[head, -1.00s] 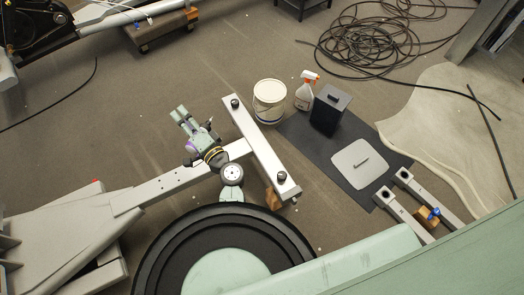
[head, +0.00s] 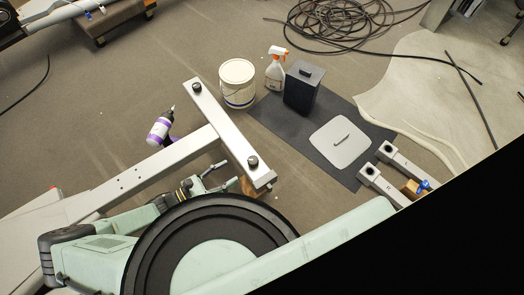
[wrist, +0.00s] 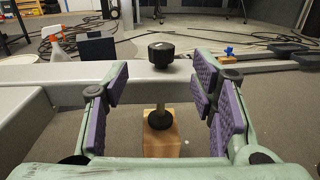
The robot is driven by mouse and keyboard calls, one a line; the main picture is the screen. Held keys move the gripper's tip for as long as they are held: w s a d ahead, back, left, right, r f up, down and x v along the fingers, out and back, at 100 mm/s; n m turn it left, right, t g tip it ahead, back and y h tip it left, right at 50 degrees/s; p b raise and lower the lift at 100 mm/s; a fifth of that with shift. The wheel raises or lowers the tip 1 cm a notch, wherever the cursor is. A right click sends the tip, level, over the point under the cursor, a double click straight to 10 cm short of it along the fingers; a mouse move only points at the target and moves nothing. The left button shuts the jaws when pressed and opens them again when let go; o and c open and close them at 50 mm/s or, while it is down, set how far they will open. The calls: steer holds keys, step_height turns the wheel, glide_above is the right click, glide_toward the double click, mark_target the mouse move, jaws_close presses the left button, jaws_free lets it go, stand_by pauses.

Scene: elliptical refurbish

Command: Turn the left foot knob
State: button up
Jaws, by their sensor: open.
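A white crossbar (head: 222,122) of the elliptical's frame bears two black knobs. The far knob (head: 197,88) is at its upper end and the near knob (head: 252,162) at its lower end. My gripper (head: 226,177) is open just left of the near knob. In the wrist view, the near knob (wrist: 161,54) stands upright beyond and between the purple-padded fingers of my gripper (wrist: 160,82), apart from them. Below it, a threaded stem leads to a black foot (wrist: 160,119) on a wooden block (wrist: 161,140).
A large black disc (head: 150,245) lies close below my gripper. A purple-and-white bottle-like tool (head: 158,130) stands left of the crossbar. A white bucket (head: 238,82), spray bottle (head: 275,72) and black box (head: 302,88) stand beyond it.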

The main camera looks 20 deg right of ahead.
steer(key=d, duration=0.3)
steer(key=d+p, duration=0.1)
steer(key=d, duration=0.3)
steer(key=w+d, duration=0.1)
steer(key=d, duration=0.2)
steer(key=shift+d, duration=0.3)
steer(key=c, duration=1.2)
steer(key=shift+o, duration=0.2)
steer(key=shift+r+n+t+p, duration=0.1)
steer(key=shift+n+t+p, duration=0.2)
steer(key=shift+t+p, duration=0.25)
steer(key=shift+n+t+y+p, duration=0.3)
steer(key=shift+n+t+p, duration=0.25)
steer(key=shift+t, duration=0.5)
steer(key=n+t+y+p, duration=0.1)
steer(key=n+t, duration=0.1)
steer(key=t, duration=0.1)
steer(key=n+t+y+p, duration=0.1)
steer(key=n+t+y, duration=0.1)
steer(key=t, duration=0.1)
steer(key=shift+n, duration=0.35)
steer(key=shift+t+y, duration=0.4)
